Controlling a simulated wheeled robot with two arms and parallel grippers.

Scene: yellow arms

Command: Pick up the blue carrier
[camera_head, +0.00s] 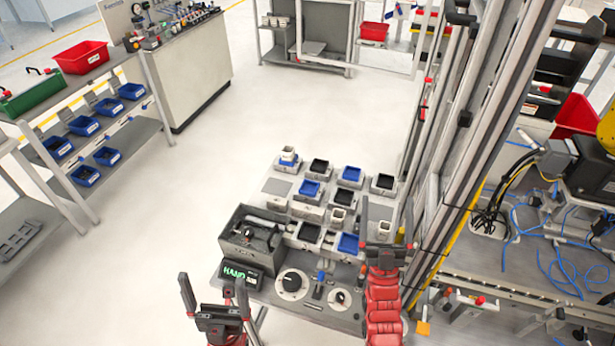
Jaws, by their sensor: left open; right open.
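Several square carriers sit in rows on the grey workstation (268,205) in front of me. Blue ones show at the back row (351,174), middle row (310,188) and front row (348,243); I cannot tell which one is meant. My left gripper (212,284) is open and empty, left of the workstation's front edge, its fingers pointing up in the picture. My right gripper (386,232) is open, just right of the front blue carrier and apart from it as far as I can tell. My red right arm hides the workstation's front right corner.
Black carriers (318,166) stand among the blue ones. A grey box (252,232) and a display (237,275) are at the workstation's left, knobs (291,284) in front. A metal frame (440,180) rises on the right.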

